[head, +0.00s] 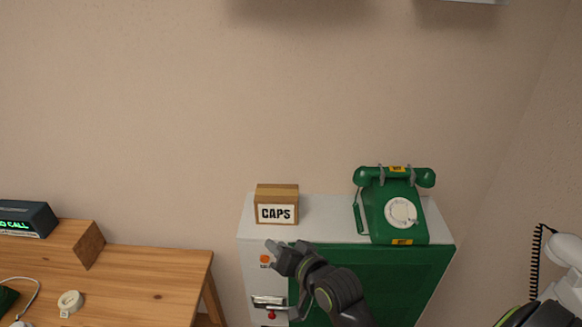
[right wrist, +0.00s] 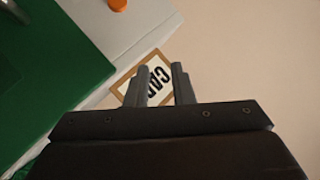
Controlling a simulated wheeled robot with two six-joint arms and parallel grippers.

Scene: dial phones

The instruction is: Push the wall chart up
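No wall chart can be clearly made out in either view. A pale edge (head: 478,1) shows at the top right of the head view, cut off by the frame, and I cannot tell what it is. My right gripper (head: 274,247) is in front of the cabinet, below the CAPS box. In the right wrist view its two fingers (right wrist: 163,70) are apart with nothing between them, and the box shows beyond. My left gripper is not in view.
A CAPS box (head: 277,204) and a green dial phone (head: 386,208) stand on the white cabinet top (head: 325,233). The cabinet has a green door (head: 405,277). A wooden desk (head: 150,281) is at left. The wall above is bare, with shadows at the top.

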